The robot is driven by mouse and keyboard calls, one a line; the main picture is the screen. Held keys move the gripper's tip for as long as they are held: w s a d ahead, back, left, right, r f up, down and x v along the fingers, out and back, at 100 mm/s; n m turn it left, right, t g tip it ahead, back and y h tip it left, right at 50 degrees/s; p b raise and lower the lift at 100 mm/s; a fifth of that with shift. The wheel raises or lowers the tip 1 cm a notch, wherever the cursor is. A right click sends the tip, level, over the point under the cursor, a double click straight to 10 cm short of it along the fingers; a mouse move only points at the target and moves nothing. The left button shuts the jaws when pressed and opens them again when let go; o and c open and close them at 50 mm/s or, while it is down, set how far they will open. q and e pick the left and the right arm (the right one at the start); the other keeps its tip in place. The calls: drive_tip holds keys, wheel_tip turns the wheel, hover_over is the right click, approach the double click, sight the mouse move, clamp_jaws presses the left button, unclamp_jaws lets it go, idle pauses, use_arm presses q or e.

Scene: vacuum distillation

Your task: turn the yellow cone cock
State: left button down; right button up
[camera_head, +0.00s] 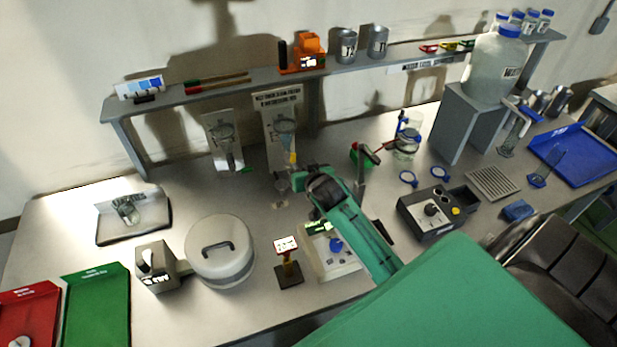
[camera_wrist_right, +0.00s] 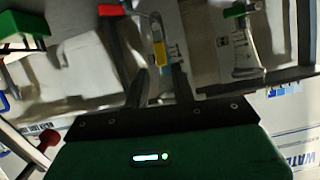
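The yellow cone cock (camera_head: 293,157) is a small yellow piece below a glass funnel-shaped vessel (camera_head: 285,124) on a white labelled board on the bench. In the right wrist view the yellow cock (camera_wrist_right: 160,54) sits upright, in line with the gap between my fingers. My right gripper (camera_head: 293,183) reaches in from the lower right and is just below and in front of the cock. Its fingers (camera_wrist_right: 161,80) are apart, with no clear contact on the cock. My left gripper does not show.
A second board with glassware (camera_head: 224,140) stands to the left. A long grey shelf (camera_head: 235,85) runs behind. A round lidded pot (camera_head: 220,255), a small sign stand (camera_head: 288,270) and a black control box (camera_head: 430,215) stand nearer. Bare bench lies left of the gripper.

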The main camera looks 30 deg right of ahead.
drive_tip(key=b+v, duration=0.1)
drive_tip(key=v, duration=0.4)
drive_tip(key=shift+s+r, duration=0.1)
drive_tip(key=shift+s, duration=0.1)
drive_tip(key=shift+c, duration=0.7)
idle(1.1)
